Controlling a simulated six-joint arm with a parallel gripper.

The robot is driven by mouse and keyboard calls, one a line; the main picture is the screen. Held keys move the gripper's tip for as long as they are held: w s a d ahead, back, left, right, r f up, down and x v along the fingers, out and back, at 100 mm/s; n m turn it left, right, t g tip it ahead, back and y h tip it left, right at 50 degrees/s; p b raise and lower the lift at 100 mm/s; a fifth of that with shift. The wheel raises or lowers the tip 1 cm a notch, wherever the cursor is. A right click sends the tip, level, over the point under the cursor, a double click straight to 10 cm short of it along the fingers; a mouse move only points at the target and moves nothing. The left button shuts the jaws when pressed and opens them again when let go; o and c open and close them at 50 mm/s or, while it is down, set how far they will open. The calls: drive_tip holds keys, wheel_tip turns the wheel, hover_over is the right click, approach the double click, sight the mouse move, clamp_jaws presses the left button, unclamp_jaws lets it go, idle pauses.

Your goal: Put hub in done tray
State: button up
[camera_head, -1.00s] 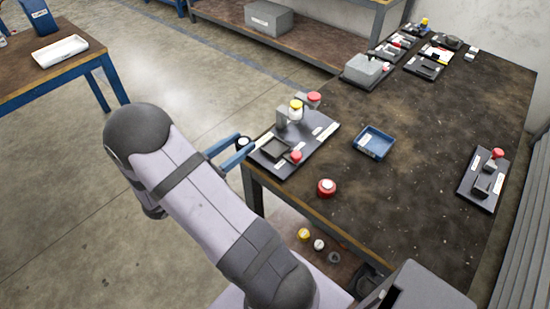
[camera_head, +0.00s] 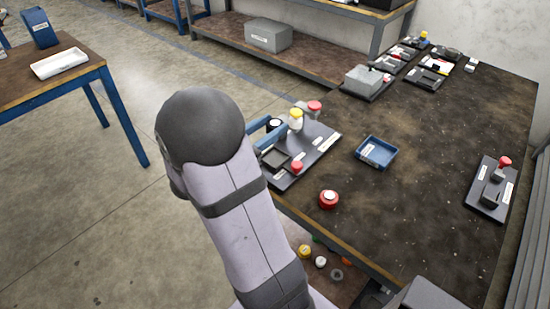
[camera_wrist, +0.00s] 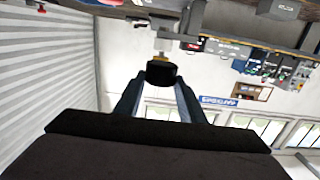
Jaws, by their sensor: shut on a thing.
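My gripper (camera_wrist: 158,92) is shut on a dark, round hub (camera_wrist: 161,72), held between the fingertips in the wrist view. In the head view, the blue-grey fingers and dark hub (camera_head: 273,123) are at the left edge of the black fixture board (camera_head: 312,157), close to a white part with a yellow top (camera_head: 296,118). I cannot tell whether the hub touches anything. A blue tray (camera_head: 377,152) lies on the bench right of the board. A white tray (camera_head: 60,63) lies on the left table. Their labels are too small to read.
A red round part (camera_head: 328,199) sits near the bench's front edge. A black board with a red knob (camera_head: 492,190) lies at the right. A grey box (camera_head: 368,80) and several small boards stand at the back. The bench middle is clear.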

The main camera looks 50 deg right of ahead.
sight(270, 162)
drive_tip(key=shift+f+b, duration=0.45)
drive_tip(key=shift+f, duration=4.35)
drive_tip(key=shift+f, duration=0.2)
drive_tip(key=o, duration=1.2)
drive_tip(key=shift+f+b, duration=0.1)
drive_tip(key=shift+b, duration=0.3)
drive_tip(key=a, duration=0.6)
drive_tip(key=shift+w+a+r, duration=0.1)
drive_tip(key=shift+r, duration=0.1)
drive_tip(key=shift+o, duration=0.7)
drive_tip(key=shift+a, duration=0.6)
